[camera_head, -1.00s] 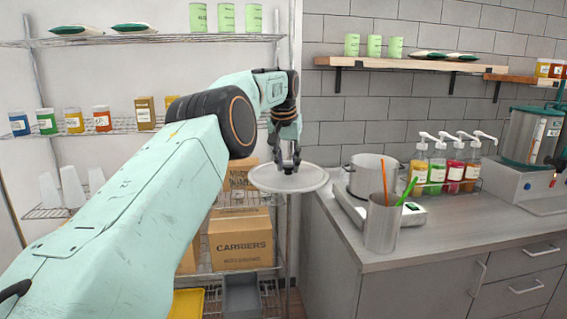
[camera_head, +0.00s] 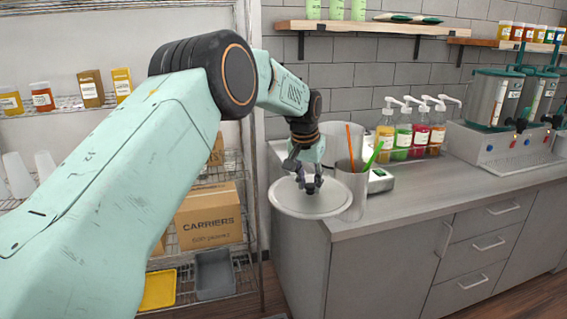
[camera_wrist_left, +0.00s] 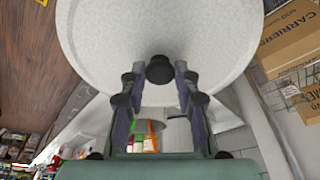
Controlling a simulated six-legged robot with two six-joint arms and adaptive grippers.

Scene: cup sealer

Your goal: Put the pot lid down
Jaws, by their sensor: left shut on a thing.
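The pot lid (camera_head: 312,206) is a flat, round, pale grey disc with a dark knob, near the left end of the counter in the head view. My left gripper (camera_head: 310,187) is above it and shut on its knob. In the left wrist view the lid (camera_wrist_left: 160,35) fills the upper part, and its black knob (camera_wrist_left: 159,69) sits between the fingertips of my left gripper (camera_wrist_left: 160,75). The lid overlaps the counter's left edge in the head view; I cannot tell whether it touches the counter. My right gripper is not in view.
A metal cup (camera_head: 353,190) with orange and green sticks stands right beside the lid. The counter front right (camera_head: 420,200) is clear. A carriers box (camera_head: 210,217) sits on the left shelf.

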